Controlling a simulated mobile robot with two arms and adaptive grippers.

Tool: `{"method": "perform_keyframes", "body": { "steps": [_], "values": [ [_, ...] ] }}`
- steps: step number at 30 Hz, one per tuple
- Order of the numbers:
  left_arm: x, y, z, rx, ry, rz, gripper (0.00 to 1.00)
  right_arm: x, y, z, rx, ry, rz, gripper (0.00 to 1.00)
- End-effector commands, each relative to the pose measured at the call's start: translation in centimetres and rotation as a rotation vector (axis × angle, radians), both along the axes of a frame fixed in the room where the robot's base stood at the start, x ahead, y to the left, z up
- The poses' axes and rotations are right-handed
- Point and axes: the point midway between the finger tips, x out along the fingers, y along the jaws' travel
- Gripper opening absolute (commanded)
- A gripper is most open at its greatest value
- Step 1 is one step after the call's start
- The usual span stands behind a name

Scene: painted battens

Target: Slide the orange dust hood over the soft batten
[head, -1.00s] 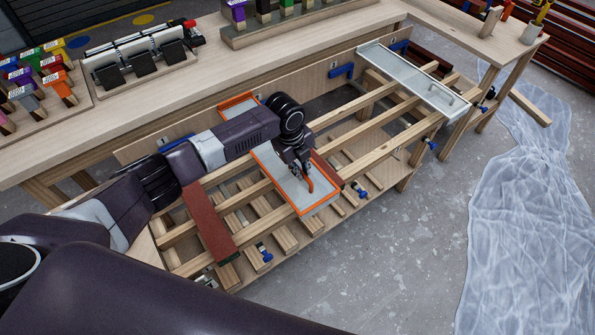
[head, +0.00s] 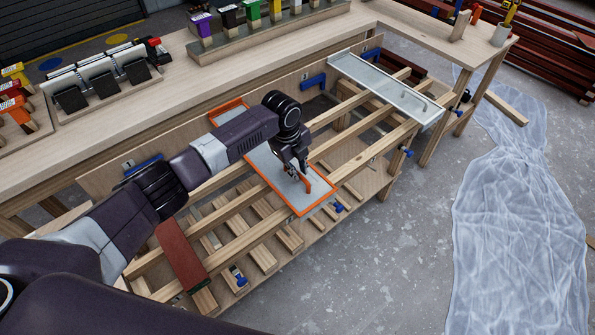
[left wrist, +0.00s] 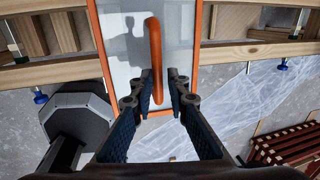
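The orange dust hood (head: 262,163) is a pale panel with an orange rim and an orange bar handle. It lies across the wooden rails, and its handle shows large in the left wrist view (left wrist: 155,55). My left gripper (head: 297,178) is over the hood, with its fingers closed in on both sides of the handle; it also shows in the left wrist view (left wrist: 160,88). A red-brown batten (head: 181,256) lies bare across the rails left of the hood. No batten shows under the hood. My right gripper is out of view.
A pale grey hood with a handle (head: 385,88) covers the rails' far right end. Blue clamps (head: 313,82) sit along the rack. The workbench (head: 190,95) behind holds coloured blocks and racks. Clear plastic sheeting (head: 515,215) lies on the floor at right. Rails between the hoods are clear.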

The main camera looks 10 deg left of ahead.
Motion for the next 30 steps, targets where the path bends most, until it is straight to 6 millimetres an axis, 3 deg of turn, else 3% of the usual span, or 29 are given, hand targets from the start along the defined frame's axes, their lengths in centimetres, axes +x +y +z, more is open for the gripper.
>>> {"method": "perform_keyframes", "body": {
  "steps": [3, 14, 30],
  "values": [
    [0.1, -0.1, 0.2, -0.002, -0.004, -0.001, 0.27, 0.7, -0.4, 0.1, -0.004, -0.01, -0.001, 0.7],
    [0.0, 0.0, 0.6, -0.001, 0.0, -0.001, 0.27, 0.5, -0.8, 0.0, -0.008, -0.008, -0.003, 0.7],
    [-1.4, 1.1, 10.4, -0.001, -0.003, -0.002, 0.27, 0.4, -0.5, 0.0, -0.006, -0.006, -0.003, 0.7]
  ]
}}
